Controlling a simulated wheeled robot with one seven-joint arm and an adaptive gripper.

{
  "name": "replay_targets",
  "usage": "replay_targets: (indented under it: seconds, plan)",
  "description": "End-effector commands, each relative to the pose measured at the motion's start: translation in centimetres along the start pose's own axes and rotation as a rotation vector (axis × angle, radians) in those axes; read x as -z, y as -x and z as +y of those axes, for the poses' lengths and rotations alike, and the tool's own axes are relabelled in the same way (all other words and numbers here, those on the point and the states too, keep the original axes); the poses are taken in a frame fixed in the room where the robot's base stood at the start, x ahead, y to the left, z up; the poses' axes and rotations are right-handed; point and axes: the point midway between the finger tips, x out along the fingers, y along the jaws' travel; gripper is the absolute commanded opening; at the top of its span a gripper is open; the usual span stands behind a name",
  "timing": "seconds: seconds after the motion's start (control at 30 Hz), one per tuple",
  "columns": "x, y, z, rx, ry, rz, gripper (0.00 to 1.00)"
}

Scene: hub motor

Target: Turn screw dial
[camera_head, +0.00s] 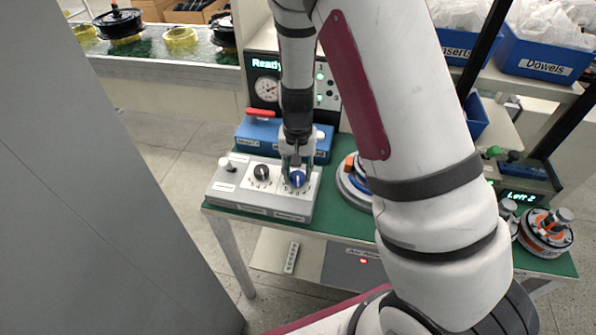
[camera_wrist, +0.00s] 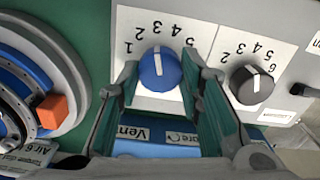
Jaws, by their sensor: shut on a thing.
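The blue dial (camera_head: 297,179) sits on the right part of a grey control box (camera_head: 232,200) on the green table. In the wrist view the same blue dial (camera_wrist: 160,70) has a white pointer line running nearly up and down the picture, on a white plate with numbers around it. My gripper (camera_head: 297,163) reaches down from above to the dial. In the wrist view my gripper (camera_wrist: 160,72) has one finger on each side of the blue dial, closed on it. A black dial (camera_wrist: 251,85) with its own number scale is beside it, also seen in the head view (camera_head: 262,173).
A blue box with a red handle (camera_head: 262,113) and a display panel with a gauge (camera_head: 266,88) stand behind the control box. A round motor part (camera_head: 351,184) is just right of it. My arm covers the table's middle. Blue bins (camera_head: 540,58) stand at back right.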

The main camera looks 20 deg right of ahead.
Motion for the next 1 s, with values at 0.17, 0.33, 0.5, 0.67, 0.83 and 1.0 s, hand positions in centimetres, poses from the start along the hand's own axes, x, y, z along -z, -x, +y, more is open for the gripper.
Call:
replay_targets:
  seconds: [0.17,0.33,0.5,0.67,0.83,1.0]
  plan:
    - [-0.02,0.02,-0.05,0.000,-0.036,0.000,0.06]
    - [-0.01,0.01,-0.06,0.001,-0.045,0.000,0.06]
    - [0.00,0.01,-0.06,0.001,-0.045,0.000,0.06]
    - [0.00,0.01,-0.06,0.001,-0.044,0.000,0.51]
    - [0.01,0.01,-0.04,0.000,-0.044,0.000,0.54]
    - [0.02,0.14,-0.05,0.001,-0.044,0.001,0.54]
